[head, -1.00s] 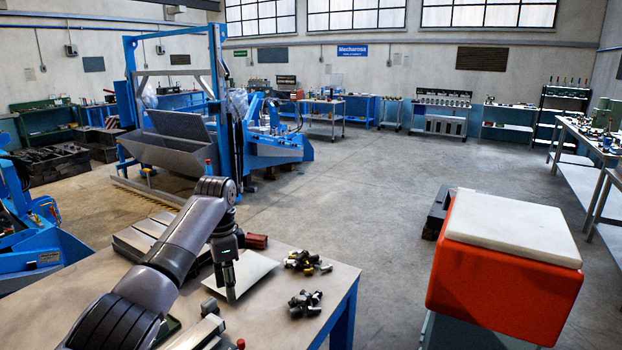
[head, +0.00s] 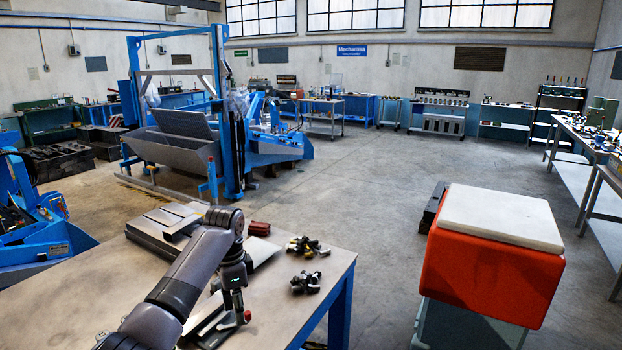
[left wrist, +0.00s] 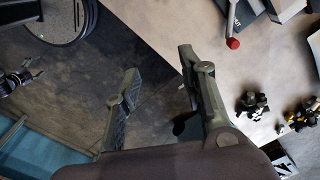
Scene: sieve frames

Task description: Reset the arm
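My left arm (head: 180,285) reaches over the near worktable (head: 90,285). Its gripper (head: 236,308) points down near the front of the table, close to a grey tool with a red knob (head: 247,316). In the left wrist view the two fingers (left wrist: 158,62) stand apart with nothing between them. The table edge and the floor show behind them. The red knob (left wrist: 232,43) lies to the right of the fingers, apart from them. A dark jointed part shows at the left edge of that view; I cannot tell whether it is my right gripper. The head view does not show my right arm.
Two piles of small fittings, one black and yellow (head: 305,247), one dark (head: 306,282), lie on the table's right side. Flat grey pieces (head: 150,237) and a dark red block (head: 259,229) lie farther back. A red box with a white lid (head: 489,277) stands right; open floor lies between.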

